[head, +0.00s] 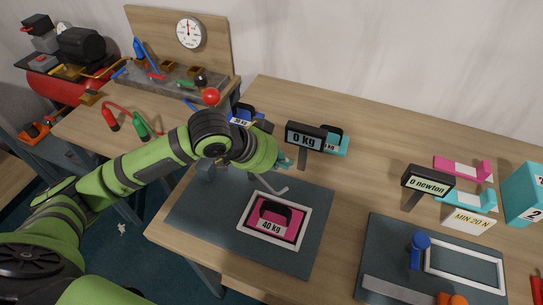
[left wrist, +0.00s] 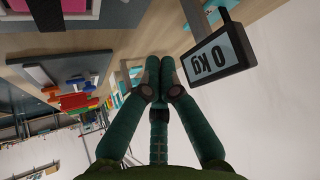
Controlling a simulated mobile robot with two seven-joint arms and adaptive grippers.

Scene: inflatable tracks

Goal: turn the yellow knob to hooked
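I cannot make out a yellow knob for certain in either view. My left gripper (head: 284,162) reaches in from the left over the table, just left of the black "0 kg" display (head: 305,137). In the left wrist view my left gripper (left wrist: 160,66) has its two dark green fingers together at the tips, with nothing visible between them. The "0 kg" display (left wrist: 217,55) stands upside down to the right of the fingertips there. My forearm and wrist hide part of the table behind them. My right gripper is not in view.
A pink "40 kg" weight (head: 271,224) sits in a white frame on a grey mat (head: 205,215). A blue weight (head: 241,117) and a teal one (head: 338,142) stand behind. A "0 newton" display (head: 428,183) stands right. A gauge board (head: 170,35) and red tank (head: 60,88) are upper left.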

